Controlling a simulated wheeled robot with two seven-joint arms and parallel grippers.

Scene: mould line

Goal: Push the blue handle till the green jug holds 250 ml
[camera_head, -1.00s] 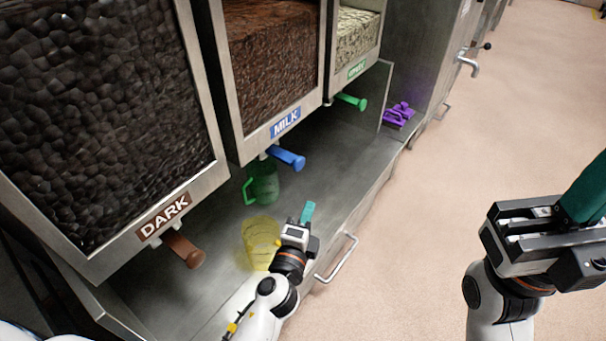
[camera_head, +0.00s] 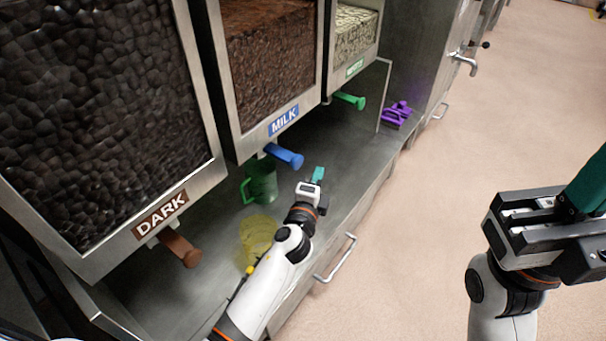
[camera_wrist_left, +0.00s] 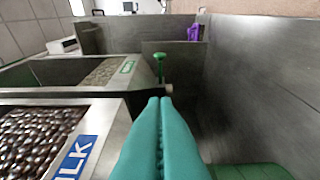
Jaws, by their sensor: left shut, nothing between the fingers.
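The blue handle (camera_head: 285,155) sticks out under the MILK bin. The green jug (camera_head: 262,184) stands on the steel shelf below it, with its handle to the left. What is in the jug and any level marks are too small to read. My left gripper (camera_head: 318,174) has teal fingers, shut and empty, to the right of the blue handle and jug and apart from both in the picture. The shut fingers also show in the left wrist view (camera_wrist_left: 161,100). My right gripper (camera_head: 588,190) is at the right edge, its fingertips partly cut off.
A yellow jug (camera_head: 257,238) stands nearer, partly behind my left arm. A brown handle (camera_head: 180,249) is under the DARK bin and a green handle (camera_head: 350,101) under the third bin. Purple objects (camera_head: 397,114) lie at the shelf's far end. The floor at right is clear.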

